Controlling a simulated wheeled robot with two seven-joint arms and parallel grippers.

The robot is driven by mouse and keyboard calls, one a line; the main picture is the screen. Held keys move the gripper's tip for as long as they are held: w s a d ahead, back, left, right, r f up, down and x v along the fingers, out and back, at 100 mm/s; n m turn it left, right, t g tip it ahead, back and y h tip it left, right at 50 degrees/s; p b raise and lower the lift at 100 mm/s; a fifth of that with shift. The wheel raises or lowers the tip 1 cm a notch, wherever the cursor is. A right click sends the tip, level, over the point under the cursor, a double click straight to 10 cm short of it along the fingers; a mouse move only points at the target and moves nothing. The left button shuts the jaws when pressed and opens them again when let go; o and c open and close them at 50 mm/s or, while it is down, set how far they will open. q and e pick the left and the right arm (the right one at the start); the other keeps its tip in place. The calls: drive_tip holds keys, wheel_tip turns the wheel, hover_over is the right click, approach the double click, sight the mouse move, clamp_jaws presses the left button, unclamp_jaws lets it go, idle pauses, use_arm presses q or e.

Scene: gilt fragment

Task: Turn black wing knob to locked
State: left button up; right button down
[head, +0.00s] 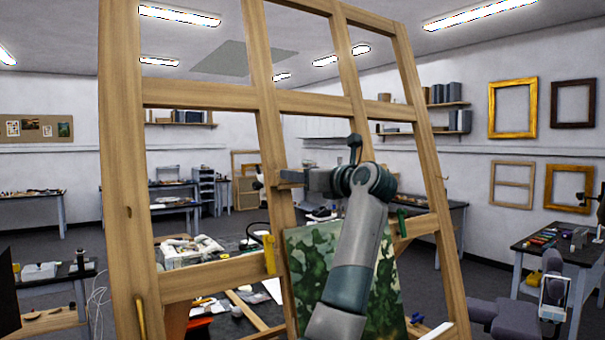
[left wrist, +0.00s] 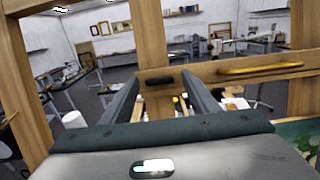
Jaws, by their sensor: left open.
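The black wing knob (left wrist: 160,80) shows in the left wrist view as a small dark oblong lying across the picture, on a wooden bar of the easel-like frame. My left gripper (left wrist: 160,92) is open, with one finger on each side of the knob in that view. The fingers look short of the knob; contact cannot be made out. In the head view my left gripper (head: 315,180) is beside the middle upright of the wooden frame (head: 121,190), and I cannot pick out the knob there. My right gripper is not in view.
A green patterned panel (head: 305,262) stands behind my arm at the frame's lower part. A yellow fitting (head: 269,255) sits on the lower crossbar. Worktables with tools stand behind the frame, and another table (head: 545,250) stands at right. Gilt frames (head: 493,108) hang on the right wall.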

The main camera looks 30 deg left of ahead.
use_arm(q)
drive_tip(key=c, duration=1.1)
drive_tip(key=shift+o, duration=0.2)
drive_tip(key=shift+m, duration=0.3)
drive_tip(key=m+h+b, duration=0.2)
drive_tip(key=m+b, duration=0.1)
drive_tip(key=m, duration=0.8)
drive_tip(key=m+g+h+b, duration=0.1)
drive_tip(key=m+h+b, duration=0.1)
drive_tip(key=m, duration=1)
drive_tip(key=m+g+h+b, duration=0.1)
drive_tip(key=m+h+b, duration=0.1)
drive_tip(key=m, duration=1)
drive_tip(key=shift+a+r+b, duration=0.1)
drive_tip(key=shift+r+b, duration=0.3)
drive_tip(key=shift+b, duration=0.45)
drive_tip(key=shift+g, duration=0.3)
